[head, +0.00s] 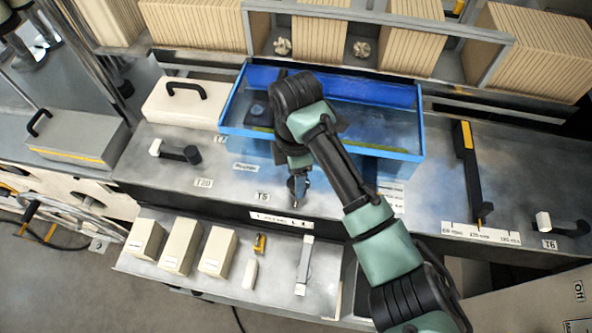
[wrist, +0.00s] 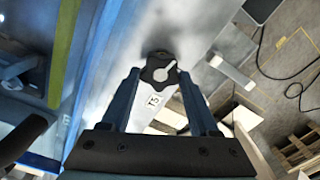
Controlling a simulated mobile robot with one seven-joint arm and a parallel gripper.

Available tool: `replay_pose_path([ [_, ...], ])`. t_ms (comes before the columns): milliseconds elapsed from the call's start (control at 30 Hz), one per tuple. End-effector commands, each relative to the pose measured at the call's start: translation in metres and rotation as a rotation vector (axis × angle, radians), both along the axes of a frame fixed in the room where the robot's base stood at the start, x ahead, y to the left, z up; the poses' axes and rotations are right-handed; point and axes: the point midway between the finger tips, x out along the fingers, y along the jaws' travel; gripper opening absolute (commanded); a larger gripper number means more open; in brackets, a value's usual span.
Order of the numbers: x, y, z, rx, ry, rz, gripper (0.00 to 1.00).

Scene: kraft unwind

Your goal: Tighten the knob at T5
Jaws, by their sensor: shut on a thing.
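The T5 knob (wrist: 158,72) is a dark, lobed knob with a pale pointer mark, seen in the wrist view between the fingers of my gripper (wrist: 159,76). The gripper is shut on it, with one finger at each side. A small white T5 label (wrist: 154,100) lies just below the knob in that view. In the head view, my gripper (head: 298,188) points down at the front of the grey bench top, right of the T5 label (head: 262,197). The knob is hard to make out there, mostly hidden by the gripper.
A blue-rimmed clear tank (head: 222,128) stands behind and beside my arm. Lever handles sit at T20 (head: 178,152) and T6 (head: 562,225). A lower shelf (head: 212,285) holds several pale blocks and small tools. Pleated stacks (head: 430,35) line the back.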

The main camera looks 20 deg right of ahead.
Motion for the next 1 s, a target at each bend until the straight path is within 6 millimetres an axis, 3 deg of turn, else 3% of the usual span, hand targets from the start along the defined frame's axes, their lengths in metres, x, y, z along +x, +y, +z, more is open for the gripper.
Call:
replay_pose_path([
  [1000,0.0086,-0.0043,0.0088,0.000,-0.013,-0.962,0.06],
])
